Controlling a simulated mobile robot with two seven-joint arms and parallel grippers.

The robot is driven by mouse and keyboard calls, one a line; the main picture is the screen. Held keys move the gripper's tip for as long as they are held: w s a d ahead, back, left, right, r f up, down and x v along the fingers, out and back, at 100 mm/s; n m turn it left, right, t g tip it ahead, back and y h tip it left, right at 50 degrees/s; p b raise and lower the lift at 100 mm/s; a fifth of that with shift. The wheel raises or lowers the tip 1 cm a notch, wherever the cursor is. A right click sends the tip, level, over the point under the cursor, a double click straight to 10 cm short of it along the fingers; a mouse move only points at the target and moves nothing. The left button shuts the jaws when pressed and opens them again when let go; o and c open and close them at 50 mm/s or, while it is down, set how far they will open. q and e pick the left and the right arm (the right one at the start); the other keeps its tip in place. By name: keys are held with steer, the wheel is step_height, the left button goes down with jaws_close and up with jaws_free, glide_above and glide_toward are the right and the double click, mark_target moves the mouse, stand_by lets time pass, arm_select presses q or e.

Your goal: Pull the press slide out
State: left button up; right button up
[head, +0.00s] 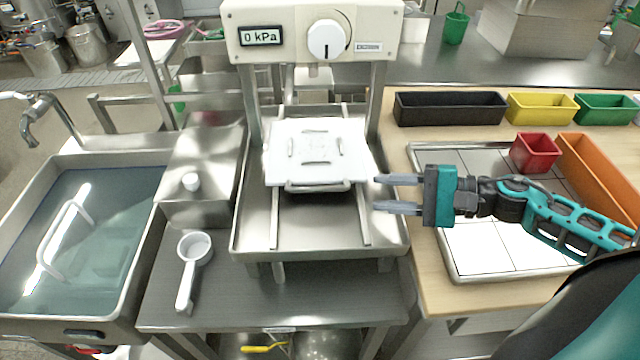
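The press (315,35) stands in the middle, with a gauge reading 0 kPa and a white knob. Its slide (280,178) is a white plate with several small handles on top and a metal handle (318,187) on its front edge. The slide rests on two rails (362,215) over a metal tray. My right gripper (377,194) comes in from the right, just right of the slide's front edge. Its two fingers are apart with nothing between them, and a gap separates them from the front handle. My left gripper is not in view.
A water-filled sink (90,225) is at left. A white ladle (190,262) lies on the steel table (240,300). At right are a steel tray (470,262), a red bin (535,152), an orange bin (600,172) and black (450,107), yellow (542,108) and green (605,108) bins.

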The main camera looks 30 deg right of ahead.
mark_target(327, 188)
steer(key=x, duration=0.5)
steer(key=p+x, duration=0.1)
steer(key=x, duration=0.5)
steer(key=shift+r, duration=0.25)
steer(key=shift+x, duration=0.9)
steer(key=shift+d+f, duration=0.1)
steer(key=shift+c, duration=0.2)
jaws_close()
